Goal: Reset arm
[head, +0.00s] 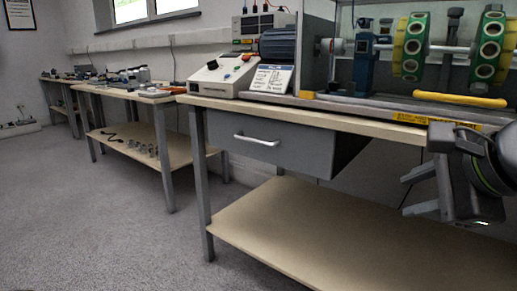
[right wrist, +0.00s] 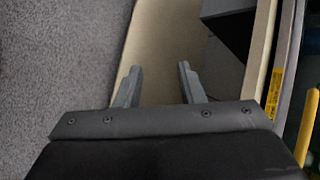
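My right gripper (head: 418,191) is at the right edge of the head view, in front of the workbench (head: 350,122) and below the level of its top. In the right wrist view its two grey fingers (right wrist: 160,68) stand apart with nothing between them. Beyond the fingertips are the bench's lower shelf (right wrist: 160,35) and the grey carpet (right wrist: 60,60). My left gripper and arm do not show in either view.
The bench carries a vibration rig with green-yellow discs (head: 488,50), a yellow bar (head: 460,99) and a control box (head: 222,76). A grey drawer (head: 262,140) hangs beneath. Other benches (head: 140,94) stand at left. Carpet (head: 90,220) is clear at front left.

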